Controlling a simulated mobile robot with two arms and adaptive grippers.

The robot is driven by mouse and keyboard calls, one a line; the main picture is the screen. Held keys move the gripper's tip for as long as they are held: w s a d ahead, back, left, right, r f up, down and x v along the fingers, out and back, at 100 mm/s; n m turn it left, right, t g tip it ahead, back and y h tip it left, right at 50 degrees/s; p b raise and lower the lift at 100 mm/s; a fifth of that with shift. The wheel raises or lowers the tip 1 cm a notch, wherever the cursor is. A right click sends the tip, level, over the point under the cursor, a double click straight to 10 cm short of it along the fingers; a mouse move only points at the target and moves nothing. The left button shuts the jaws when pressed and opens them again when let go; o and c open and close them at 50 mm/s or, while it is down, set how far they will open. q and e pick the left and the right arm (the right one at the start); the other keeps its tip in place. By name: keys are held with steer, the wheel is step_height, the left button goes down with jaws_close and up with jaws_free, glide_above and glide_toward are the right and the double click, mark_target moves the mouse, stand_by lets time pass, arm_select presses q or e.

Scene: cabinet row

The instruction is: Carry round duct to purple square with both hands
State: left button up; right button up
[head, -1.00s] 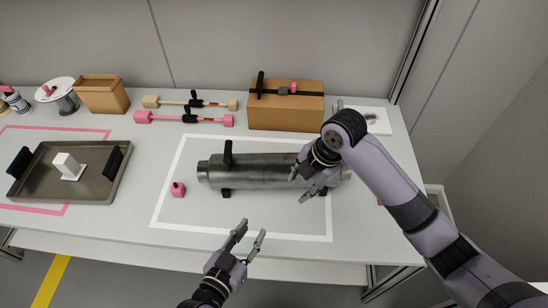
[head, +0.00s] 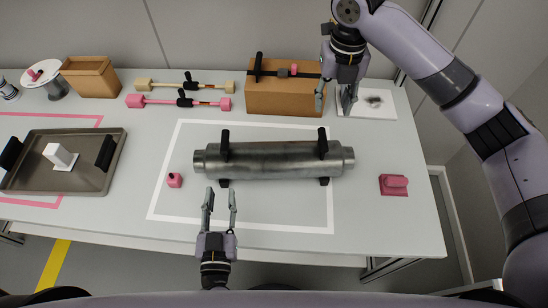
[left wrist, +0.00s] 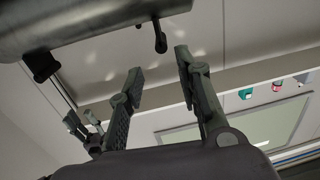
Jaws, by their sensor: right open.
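The round duct (head: 270,161) is a grey metal cylinder lying on its side with black upright handles (head: 322,140) near both ends. It lies inside a white square outline (head: 245,225) on the table. No purple square shows. My left gripper (head: 220,196) is open and empty in front of the duct, below its left half in the head view. The duct also shows at the top left of the left wrist view (left wrist: 80,18), apart from my open left fingers (left wrist: 158,62). My right gripper (head: 333,98) is open and empty, behind the duct's right end, beside the cardboard box.
A brown box (head: 285,98) stands behind the duct. A dark tray (head: 95,178) with a white piece lies at left. A small pink block (head: 175,180) sits left of the duct and a pink piece (head: 394,185) right of it. Dumbbell-like bars (head: 180,102) lie at the back.

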mark_target(225, 141)
arm_select(q)
steer(key=w, duration=1.6)
steer(key=shift+w+a, duration=0.25)
steer(key=shift+w, duration=0.1)
arm_select(e)
step_height(225, 141, down, 17)
steer(key=shift+r, duration=0.15)
arm_select(q)
steer(key=shift+c, duration=0.6)
arm_select(e)
steer(key=shift+c, duration=0.5)
arm_select(q)
jaws_close()
arm_select(e)
steer(key=c, duration=0.7)
jaws_close()
arm_select(q)
steer(key=shift+r, duration=0.1)
arm_select(e)
steer(key=shift+w+r, duration=0.1)
